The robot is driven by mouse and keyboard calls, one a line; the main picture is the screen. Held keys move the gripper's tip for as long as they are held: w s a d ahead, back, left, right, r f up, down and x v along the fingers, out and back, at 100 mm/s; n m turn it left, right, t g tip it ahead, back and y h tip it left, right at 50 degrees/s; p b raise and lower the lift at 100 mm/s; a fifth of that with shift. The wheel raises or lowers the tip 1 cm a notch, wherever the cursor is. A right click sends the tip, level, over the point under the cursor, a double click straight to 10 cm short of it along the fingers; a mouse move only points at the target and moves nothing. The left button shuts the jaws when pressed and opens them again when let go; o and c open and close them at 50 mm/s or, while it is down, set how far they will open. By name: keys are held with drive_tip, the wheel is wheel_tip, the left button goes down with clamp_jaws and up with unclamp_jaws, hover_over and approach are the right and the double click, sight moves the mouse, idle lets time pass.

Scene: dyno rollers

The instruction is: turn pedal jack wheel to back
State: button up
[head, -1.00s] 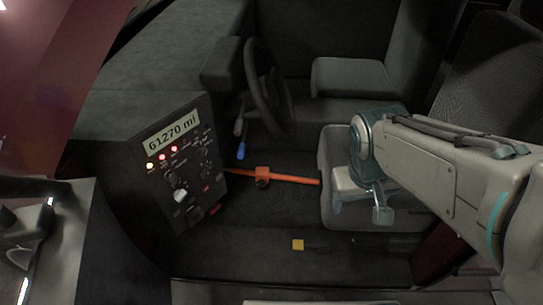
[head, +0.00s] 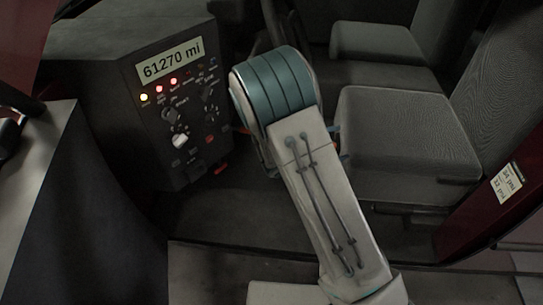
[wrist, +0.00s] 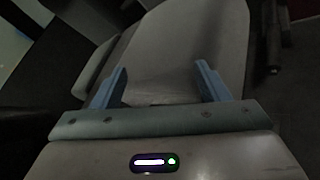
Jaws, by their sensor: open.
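The pedal jack is almost wholly hidden behind my arm in the head view. In the head view my gripper is mostly hidden behind my own forearm, in front of the driver's footwell.
A dashboard console (head: 180,110) with a 61270 mi display and knobs stands left of my arm. The driver's seat (head: 400,135) is close on the right; a grey seat (wrist: 190,45) also fills the wrist view. A red door pillar (head: 485,210) stands at the right.

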drive_tip(key=w+a+f+n+t+y+b, duration=0.25)
drive_tip(key=a+f+n+t+y, duration=0.3)
drive_tip(key=a+f+n, duration=0.4)
drive_tip(key=w+a+f+n+t+y+b, duration=0.2)
drive_tip(key=a+f+n+t+y+b, duration=0.35)
drive_tip(key=a+f, duration=0.7)
drive_tip(key=w+d+f+n+g+y+b, duration=0.1)
drive_tip(key=w+d+b, duration=0.1)
drive_tip(key=w, duration=1.1)
drive_tip(key=shift+w+f+n+g+y, duration=0.25)
drive_tip(key=shift+n+g+y, duration=0.05)
drive_tip(key=c, duration=1)
